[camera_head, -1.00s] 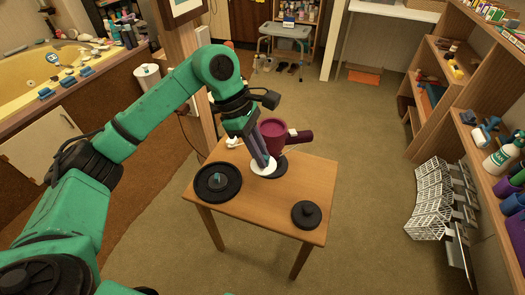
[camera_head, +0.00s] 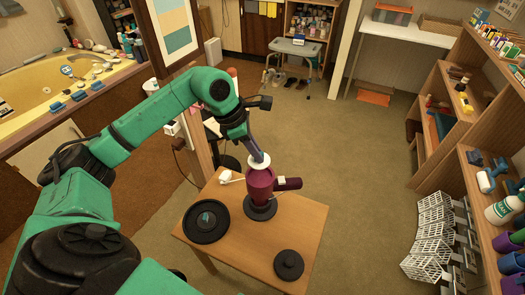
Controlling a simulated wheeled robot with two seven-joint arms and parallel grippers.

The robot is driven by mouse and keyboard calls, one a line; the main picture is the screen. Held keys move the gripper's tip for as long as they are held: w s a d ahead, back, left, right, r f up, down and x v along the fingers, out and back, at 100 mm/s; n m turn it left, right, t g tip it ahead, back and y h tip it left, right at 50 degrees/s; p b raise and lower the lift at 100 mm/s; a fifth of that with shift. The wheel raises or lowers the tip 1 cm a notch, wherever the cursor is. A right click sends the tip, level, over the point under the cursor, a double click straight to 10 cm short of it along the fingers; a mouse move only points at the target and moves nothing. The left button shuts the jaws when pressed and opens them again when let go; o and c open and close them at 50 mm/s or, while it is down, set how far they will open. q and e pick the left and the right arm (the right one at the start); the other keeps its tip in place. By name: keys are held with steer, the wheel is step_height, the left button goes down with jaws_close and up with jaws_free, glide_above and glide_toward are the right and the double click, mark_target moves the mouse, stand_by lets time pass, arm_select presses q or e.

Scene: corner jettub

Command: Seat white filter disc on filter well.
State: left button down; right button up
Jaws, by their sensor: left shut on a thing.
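The white filter disc (camera_head: 260,160) is in my left gripper (camera_head: 255,150), which is shut on it. The disc is tilted and appears just above the back rim of a maroon cup-like vessel (camera_head: 261,190); whether they touch is unclear. The vessel stands upright on a black round base (camera_head: 260,210) on the small wooden table and has a dark maroon handle to the right. No part is clearly recognizable as the filter well; the vessel's inside is hard to make out. My right gripper is not in view.
The table's middle front is bare. A wooden shelf stands at far right.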

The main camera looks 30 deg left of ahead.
mark_target(263, 178)
arm_select(q)
steer(key=shift+w+f+b, duration=0.2)
steer(key=shift+f+b, duration=0.1)
steer(key=shift+f, duration=0.15)
step_height(263, 178, down, 7)
steer(key=b, duration=0.5)
steer(key=shift+b, duration=0.35)
steer(key=shift+f+b, duration=0.3)
stand_by(0.7)
steer(key=c, duration=0.8)
jaws_free()
steer(key=p+v, duration=0.1)
steer(key=v, duration=1.3)
steer(key=shift+r, duration=0.3)
